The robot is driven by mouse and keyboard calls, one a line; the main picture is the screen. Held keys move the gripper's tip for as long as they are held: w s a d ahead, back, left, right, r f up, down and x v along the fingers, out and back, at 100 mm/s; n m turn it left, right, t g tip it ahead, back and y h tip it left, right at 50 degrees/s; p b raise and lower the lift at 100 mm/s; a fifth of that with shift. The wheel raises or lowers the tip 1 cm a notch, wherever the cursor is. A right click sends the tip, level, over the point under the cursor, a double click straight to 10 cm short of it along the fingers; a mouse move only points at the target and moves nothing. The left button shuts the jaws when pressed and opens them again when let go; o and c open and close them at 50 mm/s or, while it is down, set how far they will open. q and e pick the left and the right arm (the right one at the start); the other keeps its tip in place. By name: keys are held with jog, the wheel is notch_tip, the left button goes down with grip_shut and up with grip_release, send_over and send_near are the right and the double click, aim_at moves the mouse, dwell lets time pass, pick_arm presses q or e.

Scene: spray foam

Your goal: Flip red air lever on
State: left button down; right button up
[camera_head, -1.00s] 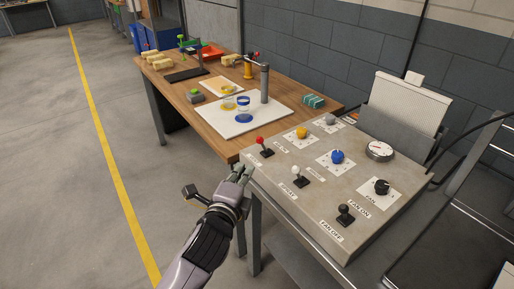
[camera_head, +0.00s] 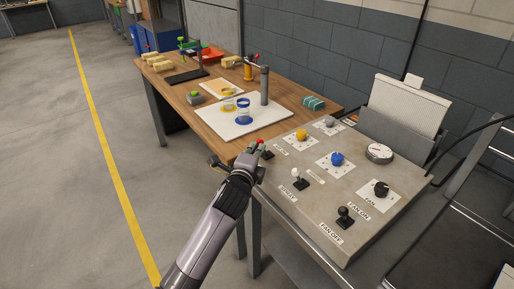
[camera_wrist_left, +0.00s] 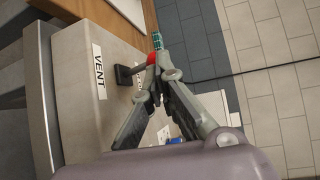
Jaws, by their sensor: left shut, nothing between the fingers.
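The red air lever (camera_head: 261,143) stands at the far left corner of the control panel (camera_head: 318,220), partly hidden by my left gripper. In the left wrist view its red knob (camera_wrist_left: 151,58) and dark base (camera_wrist_left: 124,75) show, with a "VENT" label beside the base. My left gripper (camera_head: 256,158) is shut and empty at the lever. In the left wrist view its fingertips (camera_wrist_left: 157,66) are right by the red knob; I cannot tell if they touch it. My right gripper is not in view.
A white lever (camera_head: 296,174) and a black lever (camera_head: 345,214) stand nearer on the panel, with yellow and blue knobs (camera_head: 337,159) to the right. A wooden table (camera_head: 222,149) adjoins behind, holding a white board, a cup and foam pieces. Open floor lies left.

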pick_arm(q)
jog(key=shift+w+d+f, duration=0.1)
jog(key=shift+w+d, duration=0.05)
jog(key=shift+w, duration=0.45)
